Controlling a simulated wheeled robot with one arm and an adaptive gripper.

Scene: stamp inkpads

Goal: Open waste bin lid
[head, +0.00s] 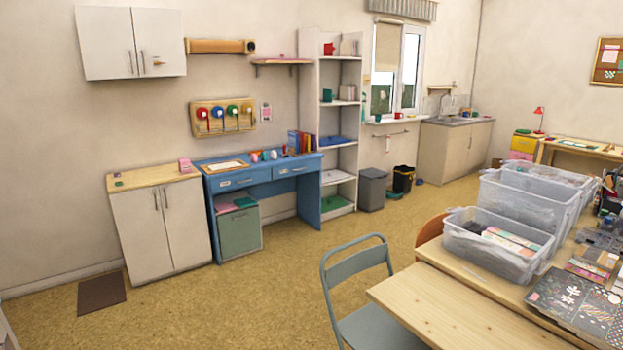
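A grey waste bin (372,190) stands on the floor at the back, just right of the white open shelf. Its darker flat top (373,172) looks shut. My gripper is not in view.
A white shelf (307,130) and a blue desk (262,176) stand left of the bins. A grey chair (366,318) and a wooden table (436,303) with clear plastic boxes (497,246) fill the right foreground. The floor (240,300) between is open.

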